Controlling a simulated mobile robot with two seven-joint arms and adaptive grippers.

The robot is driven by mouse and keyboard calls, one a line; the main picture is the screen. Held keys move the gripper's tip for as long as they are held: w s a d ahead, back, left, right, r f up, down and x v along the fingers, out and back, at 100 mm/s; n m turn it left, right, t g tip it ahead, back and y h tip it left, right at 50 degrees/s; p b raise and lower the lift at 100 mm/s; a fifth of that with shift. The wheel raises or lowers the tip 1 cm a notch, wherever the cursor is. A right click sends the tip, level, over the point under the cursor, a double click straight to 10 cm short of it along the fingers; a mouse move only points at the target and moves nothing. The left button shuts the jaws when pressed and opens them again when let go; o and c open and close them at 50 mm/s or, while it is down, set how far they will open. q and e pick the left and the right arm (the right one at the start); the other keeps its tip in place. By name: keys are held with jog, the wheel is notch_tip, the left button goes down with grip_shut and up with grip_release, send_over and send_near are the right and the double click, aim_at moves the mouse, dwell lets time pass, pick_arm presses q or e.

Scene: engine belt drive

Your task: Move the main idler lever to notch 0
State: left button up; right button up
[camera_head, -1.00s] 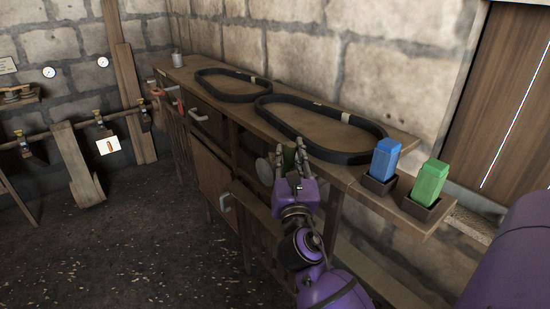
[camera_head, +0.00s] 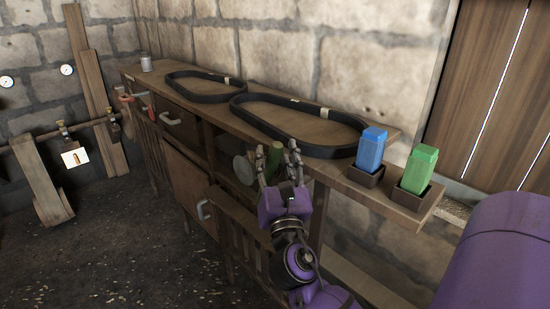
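No part in view can be clearly told as the main idler lever or its notches. My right gripper (camera_head: 279,152) is in front of the open middle of the long wooden bench. Its fingers point up and stand apart. A green rounded thing (camera_head: 274,160) shows between the fingers; it looks to be behind them, and I cannot make out any contact. My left gripper is out of view.
The bench (camera_head: 390,207) runs along the stone wall, with two black belts (camera_head: 205,97) (camera_head: 262,117) on top. A blue block (camera_head: 371,150) and a green block (camera_head: 418,168) stand in dark holders at its near end. A pipe with valves (camera_head: 62,130) is at left. The floor between is clear.

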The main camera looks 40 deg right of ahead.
jog(key=shift+s+a+f, duration=0.2)
jog(key=shift+s, duration=0.15)
jog(key=v, duration=1.1)
